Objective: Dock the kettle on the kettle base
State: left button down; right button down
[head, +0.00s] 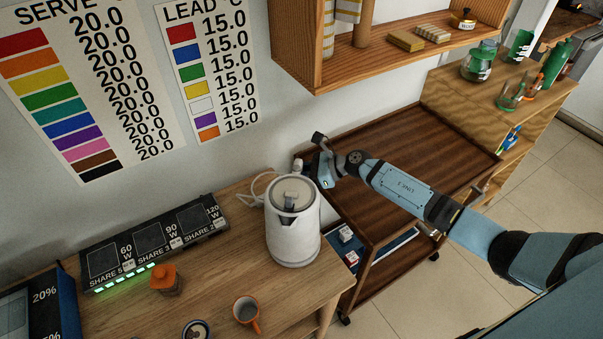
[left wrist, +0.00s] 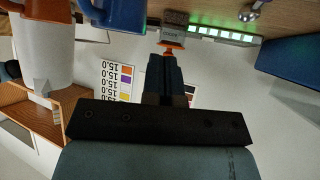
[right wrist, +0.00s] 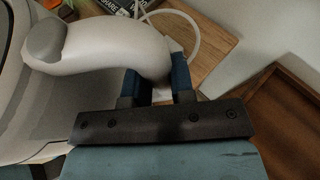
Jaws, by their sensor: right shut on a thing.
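The white kettle (head: 293,236) with a grey lid stands upright over the right end of the wooden table. My right gripper (head: 312,172) reaches its far right side. In the right wrist view, its fingers (right wrist: 157,80) are shut on the white handle (right wrist: 110,48). I cannot make out the kettle base; a white cord (head: 257,190) loops behind the kettle, and the base may be hidden by its body. I cannot tell whether the kettle's bottom touches anything.
An orange-lidded jar (head: 165,279), an orange-handled mug (head: 246,311) and a round blue-rimmed item (head: 196,331) stand left of the kettle. A charging panel (head: 155,243) lies along the wall. A dark wood trolley (head: 410,145) is at right, below a wall shelf (head: 390,58).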

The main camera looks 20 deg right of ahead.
pick_arm(q)
jog(key=shift+f+b, duration=0.5)
jog(key=shift+f, duration=0.05)
pick_arm(e)
jog(key=shift+d+r, duration=0.1)
dwell(0.8)
pick_arm(q)
jog(key=shift+a+f+b, duration=0.1)
jog(key=shift+f+b, duration=0.55)
pick_arm(e)
jog(key=shift+f, duration=0.65)
jog(key=c, duration=1.3)
grip_release()
pick_arm(q)
jog(key=shift+r, duration=0.2)
jog(key=shift+f, duration=0.1)
pick_arm(e)
jog(key=shift+o, duration=0.2)
jog(key=v, duration=1.1)
jog(key=shift+s, duration=0.1)
